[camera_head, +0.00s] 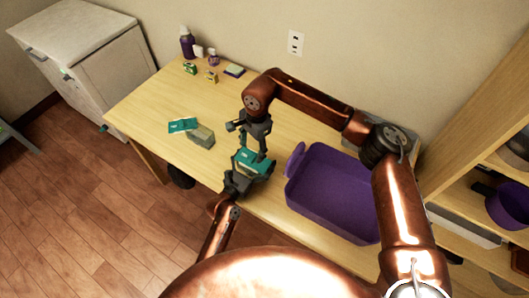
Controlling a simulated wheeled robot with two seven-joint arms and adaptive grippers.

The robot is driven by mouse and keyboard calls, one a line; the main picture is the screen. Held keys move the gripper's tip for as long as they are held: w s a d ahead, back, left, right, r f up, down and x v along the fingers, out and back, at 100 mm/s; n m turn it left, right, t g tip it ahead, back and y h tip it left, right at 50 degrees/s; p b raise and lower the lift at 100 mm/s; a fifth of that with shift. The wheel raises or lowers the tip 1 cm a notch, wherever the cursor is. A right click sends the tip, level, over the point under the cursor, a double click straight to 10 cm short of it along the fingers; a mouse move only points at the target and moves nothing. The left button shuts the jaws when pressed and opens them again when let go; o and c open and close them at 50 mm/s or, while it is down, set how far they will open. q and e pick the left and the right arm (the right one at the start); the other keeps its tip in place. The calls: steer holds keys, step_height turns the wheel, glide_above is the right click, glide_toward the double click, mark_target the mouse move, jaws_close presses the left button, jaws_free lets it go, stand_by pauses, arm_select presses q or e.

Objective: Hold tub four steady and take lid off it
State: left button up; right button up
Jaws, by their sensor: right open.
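A small grey tub with a teal lid (254,161) is on the table near its front edge, between my two grippers. No number can be read on it. My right gripper (251,149) points down from above, open, with its fingers at the lid. My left gripper (247,181) comes from the front and appears closed around the tub's body, which it largely hides. A second grey tub (201,137) stands open to the left, and a loose teal lid (183,125) lies beside it.
A large purple bin (332,192) stands close on the right of the tub. Purple bottles (187,43), small green-and-yellow items (190,68) and a sponge-like block (234,70) are at the back left. The table (150,102) is bare at its left end. Shelves stand at the right.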

mark_target(253, 157)
steer(key=shift+o, duration=1.3)
steer(key=m, duration=0.2)
steer(key=s+m+y, duration=0.1)
steer(key=shift+s+d+f+m+t, duration=0.1)
steer(key=shift+d+f+m+t, duration=0.2)
steer(key=shift+d+m, duration=0.1)
steer(key=shift+s+d+r+m+y, duration=0.15)
steer(key=shift+m+y, duration=0.1)
steer(key=shift+m, duration=0.3)
steer(key=shift+s+d+m+y, duration=0.1)
steer(key=shift+m+y, duration=0.15)
steer(key=shift+m, duration=0.3)
steer(key=d+r+m+t+y, duration=0.2)
steer(key=d+m+t, duration=0.15)
steer(key=m, duration=0.55)
steer(key=shift+g, duration=0.25)
steer(key=x, duration=1.1)
steer(key=shift+s+d+f, duration=0.15)
steer(key=shift+f, duration=0.1)
steer(key=shift+c, duration=0.7)
steer(key=c, duration=1.3)
